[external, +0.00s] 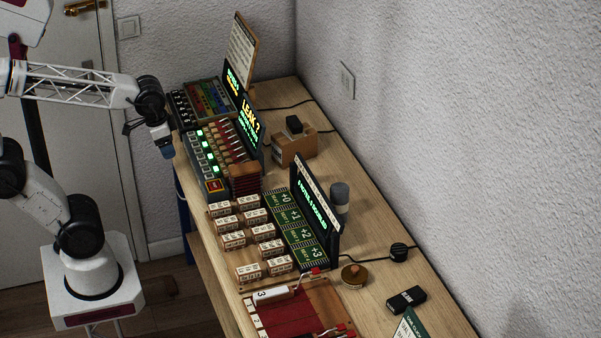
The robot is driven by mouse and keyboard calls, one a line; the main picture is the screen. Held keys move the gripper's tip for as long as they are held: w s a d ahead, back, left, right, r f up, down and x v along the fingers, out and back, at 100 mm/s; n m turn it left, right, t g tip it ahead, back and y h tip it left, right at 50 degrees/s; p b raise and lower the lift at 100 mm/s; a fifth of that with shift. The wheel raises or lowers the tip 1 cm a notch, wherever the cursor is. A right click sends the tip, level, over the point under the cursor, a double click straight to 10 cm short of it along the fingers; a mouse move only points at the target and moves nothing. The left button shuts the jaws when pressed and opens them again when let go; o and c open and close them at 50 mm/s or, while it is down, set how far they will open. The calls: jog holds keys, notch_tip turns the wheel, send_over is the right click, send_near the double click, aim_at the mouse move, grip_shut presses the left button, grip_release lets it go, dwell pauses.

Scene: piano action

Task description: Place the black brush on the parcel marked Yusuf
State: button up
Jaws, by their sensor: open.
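My gripper (165,149) hangs at the left edge of the bench, near the far end, beside the panel with green lights. It is small in this view, open, and nothing shows in it. A brown cardboard box (296,151) stands towards the back of the bench, with a small black object (294,124) on top of it. No name can be read on the box, and I cannot tell whether it is the parcel marked Yusuf. A black block with pale lettering (406,299) lies near the right edge. I cannot make out any object as the black brush.
The wooden bench (372,236) runs along the textured wall. Several labelled wooden blocks (248,237) stand in rows beside green boards and an upright dark display (316,208). A grey cylinder (340,196), a round brass-coloured piece (354,275) and a red-topped tray (300,313) are nearer.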

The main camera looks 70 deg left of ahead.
jog(key=shift+s+d+f+n, duration=0.1)
jog(key=shift+s+f+n, duration=0.15)
jog(key=shift+s, duration=0.35)
jog(key=shift+s+d+f+n, duration=0.1)
jog(key=shift+s+f+n, duration=0.15)
jog(key=shift+s, duration=0.3)
